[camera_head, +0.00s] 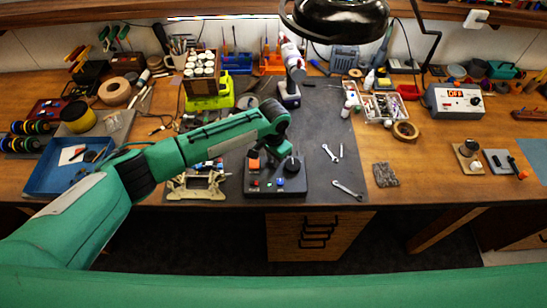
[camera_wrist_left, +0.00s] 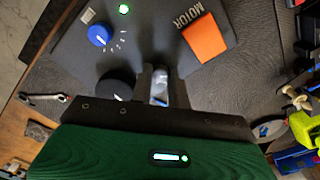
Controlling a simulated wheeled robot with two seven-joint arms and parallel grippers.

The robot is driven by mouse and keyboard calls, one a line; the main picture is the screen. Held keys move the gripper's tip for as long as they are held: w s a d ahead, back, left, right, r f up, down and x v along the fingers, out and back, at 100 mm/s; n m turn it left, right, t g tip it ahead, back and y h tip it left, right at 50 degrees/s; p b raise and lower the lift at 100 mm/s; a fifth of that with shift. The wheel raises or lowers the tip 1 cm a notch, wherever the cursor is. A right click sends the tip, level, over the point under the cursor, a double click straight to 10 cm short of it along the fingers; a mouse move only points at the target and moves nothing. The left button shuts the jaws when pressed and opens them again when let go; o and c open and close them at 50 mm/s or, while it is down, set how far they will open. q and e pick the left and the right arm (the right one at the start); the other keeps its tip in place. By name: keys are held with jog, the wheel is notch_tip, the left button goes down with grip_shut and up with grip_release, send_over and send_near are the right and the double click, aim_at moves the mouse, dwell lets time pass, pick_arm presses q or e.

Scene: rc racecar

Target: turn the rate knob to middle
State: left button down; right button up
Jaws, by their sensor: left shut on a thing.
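A black control box (camera_head: 262,187) sits on the dark mat near the table's front edge. Its blue knob (camera_wrist_left: 98,36) has a ring of white dots and a lit green lamp beside it; the knob also shows in the head view (camera_head: 280,181). A dark round knob (camera_wrist_left: 112,84) is partly hidden by my gripper. An orange block marked MOTOR (camera_wrist_left: 204,40) is on the box. No rate label is readable. My left gripper (camera_wrist_left: 160,88) is over the box, shut on a small silvery piece between its fingertips, beside the dark knob and apart from the blue one. My right gripper is not in view.
Wrenches (camera_head: 347,189) lie on the mat right of the box. A pale chassis-like part (camera_head: 196,187) stands close on its left. A power supply reading OFF (camera_head: 455,101) and a tape roll (camera_head: 405,131) are farther right.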

pick_arm(q)
jog(key=m, duration=0.5)
jog(key=shift+m+b, duration=0.3)
jog(key=m, duration=0.5)
jog(key=shift+b, duration=0.35)
jog(key=shift+m, duration=0.3)
jog(key=c, duration=1.3)
grip_release()
jog(key=shift+c, duration=0.2)
jog(key=shift+r, duration=0.1)
